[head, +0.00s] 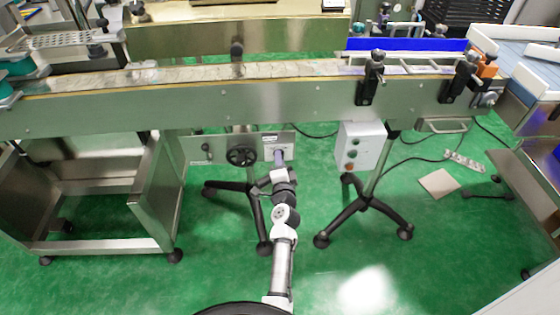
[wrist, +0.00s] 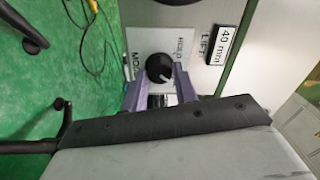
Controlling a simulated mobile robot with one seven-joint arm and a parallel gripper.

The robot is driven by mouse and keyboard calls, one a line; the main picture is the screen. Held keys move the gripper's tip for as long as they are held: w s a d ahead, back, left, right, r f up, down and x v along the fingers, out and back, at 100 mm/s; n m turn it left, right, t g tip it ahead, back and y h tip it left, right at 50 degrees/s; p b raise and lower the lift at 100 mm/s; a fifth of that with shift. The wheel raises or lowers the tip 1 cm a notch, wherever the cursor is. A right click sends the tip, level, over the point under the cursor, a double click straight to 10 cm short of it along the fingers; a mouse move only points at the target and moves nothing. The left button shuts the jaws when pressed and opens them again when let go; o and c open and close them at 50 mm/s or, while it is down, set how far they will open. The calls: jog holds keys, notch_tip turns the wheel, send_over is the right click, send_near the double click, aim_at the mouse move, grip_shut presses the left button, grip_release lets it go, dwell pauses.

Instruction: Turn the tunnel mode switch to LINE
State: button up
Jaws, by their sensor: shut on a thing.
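The mode switch is a round black knob (wrist: 160,66) with a white pointer mark, on a light plate (wrist: 150,45) in the wrist view. A label reading HOLD stands beside the knob, and another label at its left is partly covered by a finger. I cannot read LINE anywhere. My gripper (wrist: 162,78) has its two purple fingers on either side of the knob, shut on it. In the head view my gripper (head: 280,157) is at the small panel (head: 274,139) under the conveyor, where the arm hides the knob.
A tag reading 40 mm LIFT (wrist: 221,45) is beside the plate. A black handwheel (head: 242,156) is just left of my gripper. A grey control box (head: 361,146) stands to the right. The conveyor (head: 200,112) runs above, and black stand legs (head: 258,220) are below.

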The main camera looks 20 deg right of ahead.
jog(key=shift+r+m, duration=0.15)
jog(key=shift+m, duration=0.55)
jog(key=o, duration=1)
jog(key=shift+c, duration=0.2)
jog(key=shift+s, duration=0.1)
